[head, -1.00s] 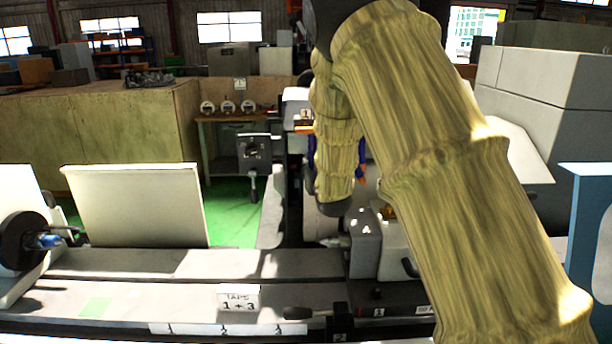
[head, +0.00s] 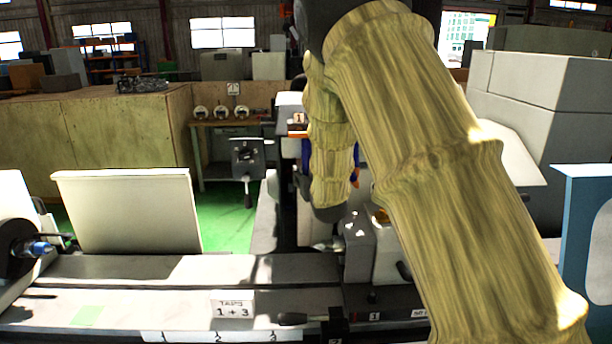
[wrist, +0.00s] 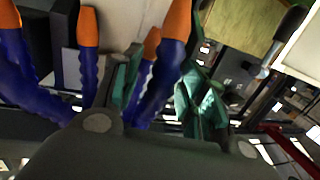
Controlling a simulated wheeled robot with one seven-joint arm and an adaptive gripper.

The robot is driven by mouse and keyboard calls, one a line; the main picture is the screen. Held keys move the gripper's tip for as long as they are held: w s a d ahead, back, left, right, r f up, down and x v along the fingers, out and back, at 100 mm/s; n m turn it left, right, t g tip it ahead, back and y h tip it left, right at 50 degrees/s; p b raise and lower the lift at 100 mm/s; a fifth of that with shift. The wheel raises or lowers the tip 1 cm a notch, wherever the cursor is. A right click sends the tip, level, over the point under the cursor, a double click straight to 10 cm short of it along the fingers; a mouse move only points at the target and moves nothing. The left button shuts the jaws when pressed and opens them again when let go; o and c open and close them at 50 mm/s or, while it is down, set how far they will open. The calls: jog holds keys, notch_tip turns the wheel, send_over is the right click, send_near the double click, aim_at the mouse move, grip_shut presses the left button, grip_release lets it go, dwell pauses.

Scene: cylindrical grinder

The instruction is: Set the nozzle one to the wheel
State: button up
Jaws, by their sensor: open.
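Several blue hoses with orange nozzle tips show in the wrist view. One stands at the far left (wrist: 10,15) and another left of centre (wrist: 88,60). Two more nozzles, a nearer one (wrist: 172,50) and one behind it (wrist: 148,65), lie between the teal fingers of my gripper (wrist: 162,72). My gripper is open around these two; I cannot tell whether it touches them. In the head view my sleeved arm hides the gripper and most of the hoses; a bit of blue hose (head: 306,155) shows beside it. I cannot make out the grinding wheel or which nozzle is one.
A sign reading "TAPS 1 + 3" (head: 233,305) stands on the machine bed. A white panel (head: 128,212) stands behind the bed at left. A grey block (head: 358,250) sits right of centre near my arm. A blue-framed panel (head: 582,245) is at far right.

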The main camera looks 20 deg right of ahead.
jog(key=s+a, duration=0.1)
jog(key=s, duration=1)
jog(key=shift+r, duration=0.35)
jog(key=shift+s, duration=0.15)
